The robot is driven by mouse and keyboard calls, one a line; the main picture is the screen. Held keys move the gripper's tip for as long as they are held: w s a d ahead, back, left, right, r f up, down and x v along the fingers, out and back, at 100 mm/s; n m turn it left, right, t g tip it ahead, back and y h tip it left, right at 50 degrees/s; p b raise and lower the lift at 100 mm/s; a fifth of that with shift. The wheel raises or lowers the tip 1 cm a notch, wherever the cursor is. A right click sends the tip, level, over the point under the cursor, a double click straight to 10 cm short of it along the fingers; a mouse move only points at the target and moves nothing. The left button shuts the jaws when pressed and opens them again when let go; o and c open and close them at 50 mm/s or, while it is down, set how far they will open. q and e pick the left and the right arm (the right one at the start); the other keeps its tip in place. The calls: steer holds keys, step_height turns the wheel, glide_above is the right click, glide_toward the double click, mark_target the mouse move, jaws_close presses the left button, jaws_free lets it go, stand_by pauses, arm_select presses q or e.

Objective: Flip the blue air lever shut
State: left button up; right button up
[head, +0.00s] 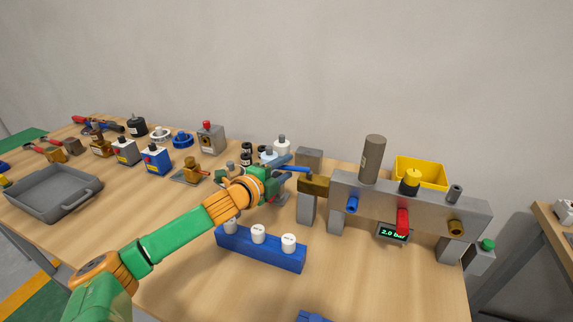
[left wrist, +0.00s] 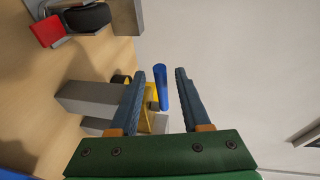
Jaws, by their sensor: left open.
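The blue air lever (head: 297,169) sticks out to the left from a brass valve (head: 314,186) at the left end of the grey manifold block. My left gripper (head: 283,172) is at the lever's free end, its jaws open. In the left wrist view, the blue lever (left wrist: 161,88) stands between the two dark fingers (left wrist: 159,92), nearer the left one, with gaps on both sides. Part of the lever's end is covered by the gripper in the head view. My right gripper is not in view.
The manifold (head: 335,210) carries a blue knob (head: 352,205), a red lever (head: 402,222) and a display (head: 394,233) reading about 2.0 bar. A blue rack (head: 260,254) with white-capped pieces stands in front, below my left arm. Bottles (head: 281,146) stand close behind the gripper.

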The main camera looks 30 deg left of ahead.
arm_select(q)
steer(key=shift+w+r, duration=0.1)
steer(key=shift+w, duration=0.1)
steer(key=shift+s, duration=0.1)
jaws_close()
stand_by(1.3)
